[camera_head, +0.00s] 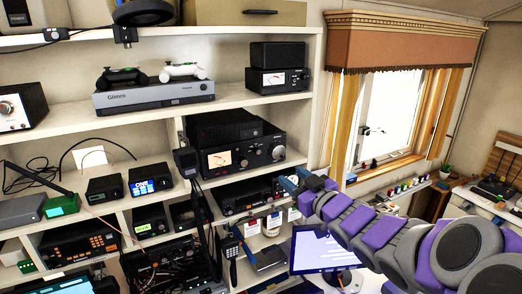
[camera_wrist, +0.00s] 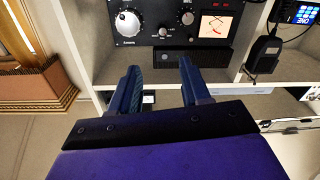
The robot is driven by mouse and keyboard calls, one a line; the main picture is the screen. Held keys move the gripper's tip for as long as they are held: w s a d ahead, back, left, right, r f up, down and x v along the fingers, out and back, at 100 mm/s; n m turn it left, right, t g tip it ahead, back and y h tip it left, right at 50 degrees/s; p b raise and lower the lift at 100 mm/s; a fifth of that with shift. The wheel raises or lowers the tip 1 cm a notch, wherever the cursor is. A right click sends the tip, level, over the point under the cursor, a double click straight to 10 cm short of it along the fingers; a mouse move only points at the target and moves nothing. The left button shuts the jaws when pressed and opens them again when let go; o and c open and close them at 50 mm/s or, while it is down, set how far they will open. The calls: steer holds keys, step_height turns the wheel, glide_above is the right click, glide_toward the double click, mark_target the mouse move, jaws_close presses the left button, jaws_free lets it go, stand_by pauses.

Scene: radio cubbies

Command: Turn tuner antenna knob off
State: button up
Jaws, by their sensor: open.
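The tuner is a black radio box (camera_head: 235,158) with a lit white meter and several knobs, on the middle shelf in the head view. Its front panel also shows upside down at the top of the wrist view (camera_wrist: 165,14), with a large silver knob (camera_wrist: 128,22), smaller knobs (camera_wrist: 187,17) and the lit meter (camera_wrist: 217,26). I cannot read which knob is the antenna knob. My gripper (camera_head: 295,178) is to the right of and below the tuner's front. In the wrist view my gripper (camera_wrist: 158,68) is open and empty, its two blue fingers pointing at the panel, apart from the knobs.
A grey game console (camera_head: 155,95) with two controllers stands on the shelf above. Another black radio (camera_head: 245,196) sits in the cubby below. A black handset (camera_head: 186,161) hangs on the divider left of the tuner. A window (camera_head: 385,120) and a monitor (camera_head: 322,248) are at the right.

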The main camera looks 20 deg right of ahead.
mark_target(259, 152)
steer(key=w, duration=0.5)
steer(key=w+a, duration=0.1)
steer(key=w, duration=1)
steer(key=shift+a, duration=0.4)
steer(key=shift+w+a, duration=0.15)
steer(key=shift+w, duration=0.15)
steer(key=shift+d, duration=0.2)
steer(key=shift+d+f, duration=0.1)
steer(key=shift+d, duration=0.05)
steer(key=shift+c, duration=1.3)
jaws_close()
